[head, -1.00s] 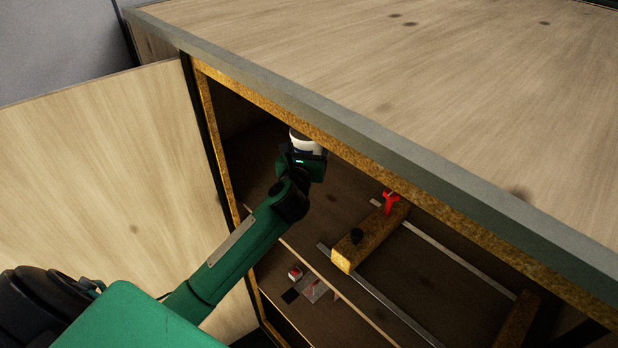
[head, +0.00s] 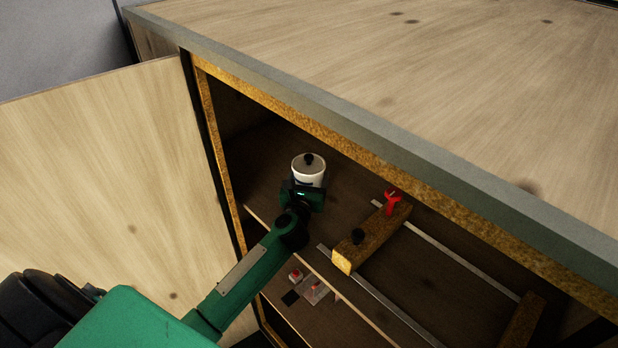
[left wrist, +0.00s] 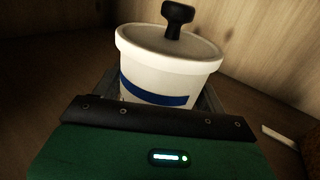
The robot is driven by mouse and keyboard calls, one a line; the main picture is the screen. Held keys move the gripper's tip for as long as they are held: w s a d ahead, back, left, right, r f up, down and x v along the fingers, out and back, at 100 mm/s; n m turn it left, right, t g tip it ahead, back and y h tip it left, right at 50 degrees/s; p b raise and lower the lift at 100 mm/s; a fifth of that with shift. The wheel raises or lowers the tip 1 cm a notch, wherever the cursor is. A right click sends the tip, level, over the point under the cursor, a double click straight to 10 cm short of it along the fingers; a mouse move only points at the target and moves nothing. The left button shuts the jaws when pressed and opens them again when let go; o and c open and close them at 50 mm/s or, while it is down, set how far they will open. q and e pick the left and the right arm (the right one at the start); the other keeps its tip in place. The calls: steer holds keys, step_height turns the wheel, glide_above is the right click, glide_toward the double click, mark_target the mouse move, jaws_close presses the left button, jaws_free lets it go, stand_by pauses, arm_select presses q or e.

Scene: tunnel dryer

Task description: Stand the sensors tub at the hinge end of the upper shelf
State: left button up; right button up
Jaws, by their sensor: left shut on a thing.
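The sensors tub (head: 309,172) is a white round tub with a lid and a black knob. It is inside the cabinet, over the upper shelf (head: 258,192), near the end with the open door. In the left wrist view the tub (left wrist: 155,78) looks upright and shows a blue band. My left gripper (head: 304,190) is shut on the tub from the front. The tub's base is hidden behind the gripper, so I cannot tell whether it touches the shelf. My right gripper is not in view.
The open door (head: 100,180) stands at the left. Small items (head: 305,287) sit lower down. The cabinet's top front edge (head: 400,165) overhangs the opening.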

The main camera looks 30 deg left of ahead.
arm_select(q)
steer(key=o, duration=1.3)
steer(key=shift+f, duration=0.1)
steer(key=b+v, duration=0.1)
steer(key=v, duration=0.9)
steer(key=shift+s+d+b, duration=0.1)
steer(key=shift+s+b, duration=0.15)
steer(key=shift+b, duration=0.05)
steer(key=shift+v, duration=0.75)
